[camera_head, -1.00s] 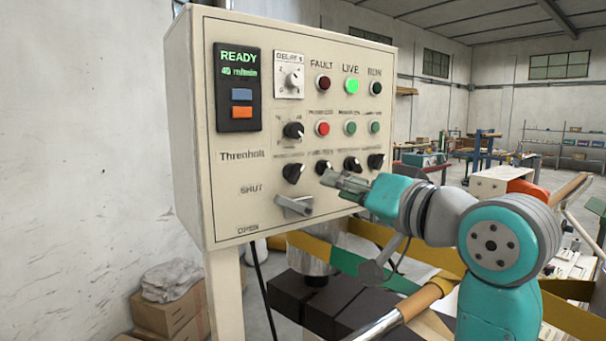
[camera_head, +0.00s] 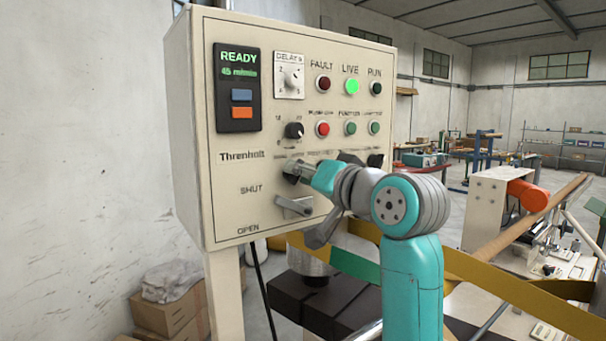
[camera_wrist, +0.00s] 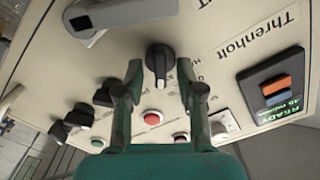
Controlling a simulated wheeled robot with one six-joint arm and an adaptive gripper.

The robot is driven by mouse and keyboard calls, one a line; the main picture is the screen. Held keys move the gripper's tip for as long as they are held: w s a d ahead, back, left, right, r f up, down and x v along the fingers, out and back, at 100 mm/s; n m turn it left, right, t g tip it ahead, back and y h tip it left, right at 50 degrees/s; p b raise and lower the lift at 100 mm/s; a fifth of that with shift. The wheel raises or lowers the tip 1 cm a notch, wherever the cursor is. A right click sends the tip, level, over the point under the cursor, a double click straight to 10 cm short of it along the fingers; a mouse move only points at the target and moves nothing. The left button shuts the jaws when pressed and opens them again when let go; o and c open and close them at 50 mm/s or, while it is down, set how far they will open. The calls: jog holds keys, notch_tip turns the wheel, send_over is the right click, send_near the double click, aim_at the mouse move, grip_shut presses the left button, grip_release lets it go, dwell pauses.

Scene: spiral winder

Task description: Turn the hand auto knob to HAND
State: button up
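A row of black selector knobs runs across the lower part of the beige control panel (camera_head: 226,200). My gripper (camera_head: 304,172) is at the leftmost knob of this row (camera_head: 290,178), which it partly hides in the head view. In the wrist view this black knob (camera_wrist: 160,62) with a pale pointer line lies between the two fingertips of my gripper (camera_wrist: 160,72). The fingers are open, with a gap on each side of the knob. The small label by the knob is too blurred to read, so I cannot confirm its HAND/AUTO marking.
A grey lever (camera_head: 294,207) between SHUT and OPEN sits just below my gripper. More black knobs (camera_wrist: 107,92) lie along the row. A red button (camera_head: 322,129) is above, and the LIVE lamp (camera_head: 351,87) glows green. The display (camera_head: 238,88) reads READY.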

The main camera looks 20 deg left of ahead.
grip_shut()
jog(key=shift+n, duration=0.3)
jog(key=shift+s+a+n, duration=0.1)
jog(key=shift+s+n, duration=0.05)
jog(key=shift+n, duration=3.2)
jog(key=shift+s+a+n, duration=0.1)
jog(key=shift+n, duration=3.25)
